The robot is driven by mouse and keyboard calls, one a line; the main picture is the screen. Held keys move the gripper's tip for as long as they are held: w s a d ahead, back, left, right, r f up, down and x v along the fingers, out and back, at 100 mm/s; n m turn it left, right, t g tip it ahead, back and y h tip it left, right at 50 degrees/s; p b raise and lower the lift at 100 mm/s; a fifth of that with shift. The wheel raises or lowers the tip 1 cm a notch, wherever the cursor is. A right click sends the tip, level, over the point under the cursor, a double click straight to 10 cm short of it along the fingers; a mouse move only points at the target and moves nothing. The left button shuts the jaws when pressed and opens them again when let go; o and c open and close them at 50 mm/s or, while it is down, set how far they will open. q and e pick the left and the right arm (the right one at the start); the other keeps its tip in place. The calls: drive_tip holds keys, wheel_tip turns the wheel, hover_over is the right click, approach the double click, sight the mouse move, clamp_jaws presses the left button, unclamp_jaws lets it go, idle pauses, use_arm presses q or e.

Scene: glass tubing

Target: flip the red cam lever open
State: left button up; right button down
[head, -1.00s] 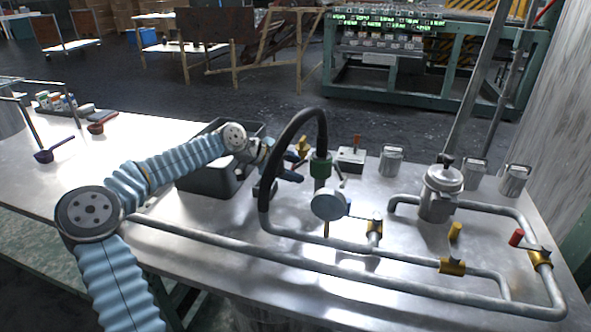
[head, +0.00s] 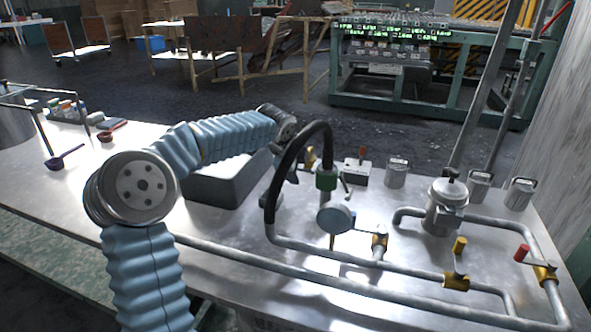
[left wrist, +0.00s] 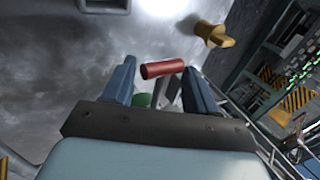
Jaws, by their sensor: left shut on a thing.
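A red cylindrical lever handle (left wrist: 163,69) lies between the two blue fingers of my left gripper (left wrist: 160,73) in the left wrist view. The gripper is shut on it. A green part (left wrist: 143,99) shows just behind the handle. In the head view my left gripper (head: 291,168) is beside the black curved hose (head: 272,190), left of the green coupling (head: 326,180). The hose partly hides the fingers, and I cannot make out the held red handle there. A thin metal lever (head: 347,189) stands on the coupling's right side. My right gripper is not in view.
A round gauge (head: 335,219) and grey pipes stand close in front of the coupling. A yellow piece (head: 310,157) is just behind the gripper. A dark grey bin (head: 222,185) sits below my left forearm. Another red-handled valve (head: 522,252) is at far right.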

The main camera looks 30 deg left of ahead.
use_arm(q)
drive_tip(key=shift+w+r, duration=0.1)
drive_tip(key=shift+r, duration=0.1)
idle(0.4)
drive_tip(key=o, duration=1)
drive_tip(key=shift+f, duration=0.1)
drive_tip(key=v, duration=1.3)
drive_tip(key=shift+s+d+r, duration=0.2)
drive_tip(key=shift+s+r, duration=0.05)
drive_tip(key=shift+r, duration=0.05)
